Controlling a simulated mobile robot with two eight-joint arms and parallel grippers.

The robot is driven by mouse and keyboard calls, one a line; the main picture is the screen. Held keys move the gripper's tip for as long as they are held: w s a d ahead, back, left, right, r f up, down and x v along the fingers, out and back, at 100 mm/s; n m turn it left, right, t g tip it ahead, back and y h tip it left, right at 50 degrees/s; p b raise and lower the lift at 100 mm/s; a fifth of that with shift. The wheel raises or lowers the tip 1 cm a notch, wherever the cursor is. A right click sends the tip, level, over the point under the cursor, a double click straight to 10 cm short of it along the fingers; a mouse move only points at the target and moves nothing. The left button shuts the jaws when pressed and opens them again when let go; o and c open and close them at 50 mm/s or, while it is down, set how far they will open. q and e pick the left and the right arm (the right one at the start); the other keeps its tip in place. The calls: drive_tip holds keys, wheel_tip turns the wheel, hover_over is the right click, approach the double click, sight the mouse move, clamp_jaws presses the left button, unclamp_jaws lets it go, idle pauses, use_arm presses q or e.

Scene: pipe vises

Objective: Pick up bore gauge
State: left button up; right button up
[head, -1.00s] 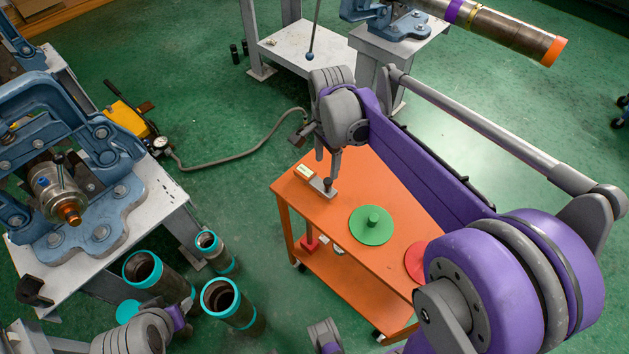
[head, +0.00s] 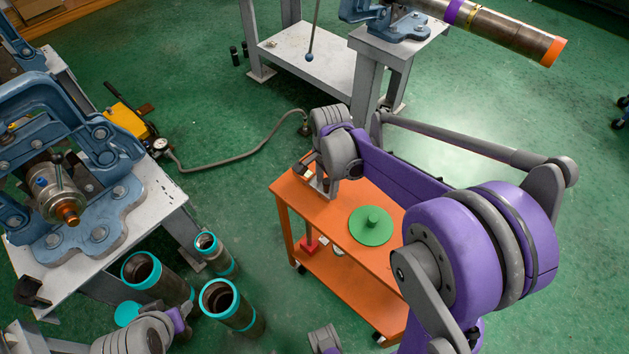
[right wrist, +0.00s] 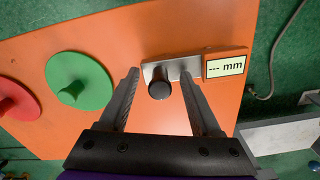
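The bore gauge (right wrist: 172,69) is a flat metal bar with a round black knob and a pale display reading "--- mm". It lies at the far left corner of the orange cart top (head: 345,205). My right gripper (right wrist: 159,76) is open; in the right wrist view its fingers stand on either side of the knob, with visible gaps. In the head view my right gripper (head: 322,182) is low over that corner, and it and the wrist hide most of the gauge.
A green disc with a peg (head: 371,226) sits on the cart, and a red disc (right wrist: 14,100) lies beyond it. Teal-rimmed pipes (head: 228,303) stand on the floor between the cart and the vise table (head: 150,228). A hose (head: 230,159) runs behind the cart.

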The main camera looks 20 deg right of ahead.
clamp_jaws()
idle(1.2)
